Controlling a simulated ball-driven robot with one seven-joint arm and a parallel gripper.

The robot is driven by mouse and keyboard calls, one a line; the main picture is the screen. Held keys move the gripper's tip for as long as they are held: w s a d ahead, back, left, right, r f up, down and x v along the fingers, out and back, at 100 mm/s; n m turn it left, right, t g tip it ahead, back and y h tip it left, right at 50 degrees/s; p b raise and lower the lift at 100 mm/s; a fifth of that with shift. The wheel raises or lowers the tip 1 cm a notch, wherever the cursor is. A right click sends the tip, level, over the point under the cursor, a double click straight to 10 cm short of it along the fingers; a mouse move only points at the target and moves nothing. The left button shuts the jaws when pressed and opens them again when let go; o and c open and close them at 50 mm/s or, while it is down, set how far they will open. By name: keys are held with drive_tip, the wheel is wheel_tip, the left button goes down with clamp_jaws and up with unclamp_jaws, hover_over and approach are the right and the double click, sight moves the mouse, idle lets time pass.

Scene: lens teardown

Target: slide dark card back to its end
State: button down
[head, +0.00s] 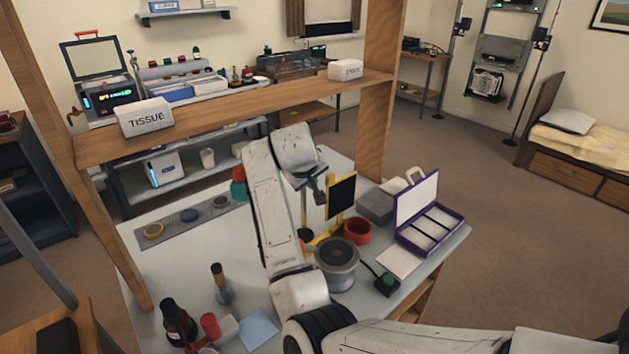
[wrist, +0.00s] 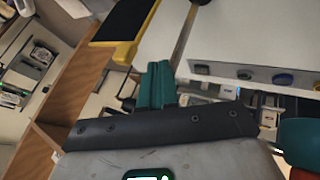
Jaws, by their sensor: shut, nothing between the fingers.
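The dark card (head: 342,195) is a black upright panel in a yellow frame at the middle of the table, on a yellow stand (head: 320,239). It also shows in the wrist view as a dark panel with a yellow edge (wrist: 122,20) at the top left. My gripper (head: 318,190) is just left of the card in the head view, pointing down. In the wrist view its green fingers (wrist: 158,84) are together and empty, with the card's yellow edge beyond them to the upper left. Contact with the card cannot be told. My arm hides part of the stand.
A grey round pedestal (head: 337,270) and a red ring (head: 357,231) stand close to the card. A purple open case (head: 427,222) lies right. A wooden shelf (head: 230,115) crosses behind. Bottles stand front left; the table's left middle is mostly clear.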

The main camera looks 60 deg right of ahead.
drive_tip(key=v, duration=0.8)
drive_tip(key=shift+b, duration=0.45)
drive_tip(key=shift+s+f, duration=0.1)
